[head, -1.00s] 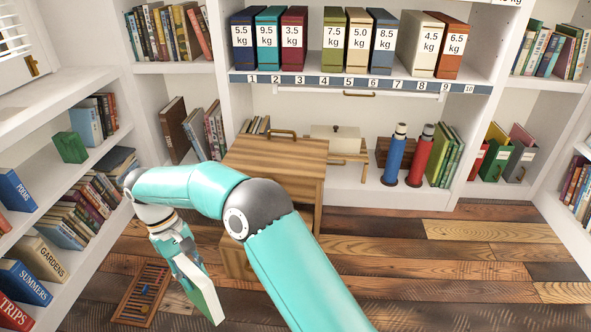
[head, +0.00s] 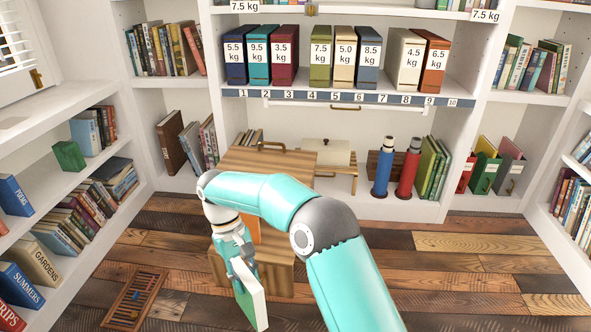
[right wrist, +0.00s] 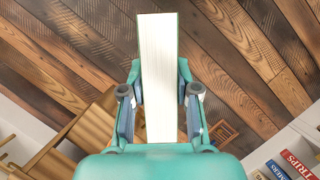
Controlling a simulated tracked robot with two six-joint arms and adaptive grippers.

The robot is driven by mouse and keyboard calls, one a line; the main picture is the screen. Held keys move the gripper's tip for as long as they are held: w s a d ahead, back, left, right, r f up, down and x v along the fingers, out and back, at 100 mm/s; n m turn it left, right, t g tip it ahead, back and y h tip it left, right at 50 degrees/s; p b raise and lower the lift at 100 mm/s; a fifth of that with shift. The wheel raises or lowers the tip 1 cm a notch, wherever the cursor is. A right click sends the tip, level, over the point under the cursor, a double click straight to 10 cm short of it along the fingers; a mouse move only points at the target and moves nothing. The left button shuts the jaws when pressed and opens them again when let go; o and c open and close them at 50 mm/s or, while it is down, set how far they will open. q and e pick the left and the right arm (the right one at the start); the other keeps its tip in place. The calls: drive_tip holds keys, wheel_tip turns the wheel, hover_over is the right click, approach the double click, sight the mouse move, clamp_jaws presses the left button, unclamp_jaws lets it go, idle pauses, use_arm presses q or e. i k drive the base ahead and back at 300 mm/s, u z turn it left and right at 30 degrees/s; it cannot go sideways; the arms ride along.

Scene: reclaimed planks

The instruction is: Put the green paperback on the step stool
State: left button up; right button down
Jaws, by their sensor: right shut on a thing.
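My right gripper (head: 246,272) is shut on the green paperback (head: 254,304), a thin book with green covers and white page edges. In the right wrist view the paperback (right wrist: 157,75) stands between the two fingers (right wrist: 158,98), page edges towards the camera. The wooden step stool (head: 285,163) stands in front of the back shelves, with a handle slot at its top and a lower step. My right arm hides part of it. The paperback shows in front of its lower step, tilted and apart from the stool's top. My left gripper is out of view.
An orange thing (head: 253,229) shows partly behind my arm at the stool. A wooden abacus (head: 135,298) lies on the floor at the left. Bookshelves (head: 85,190) line the left side. Blue (head: 384,168) and red (head: 408,170) flasks stand on the back shelf. The floor at right is clear.

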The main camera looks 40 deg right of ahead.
sight(278, 170)
drive_tip(key=z, duration=0.4)
drive_tip(key=i, duration=1)
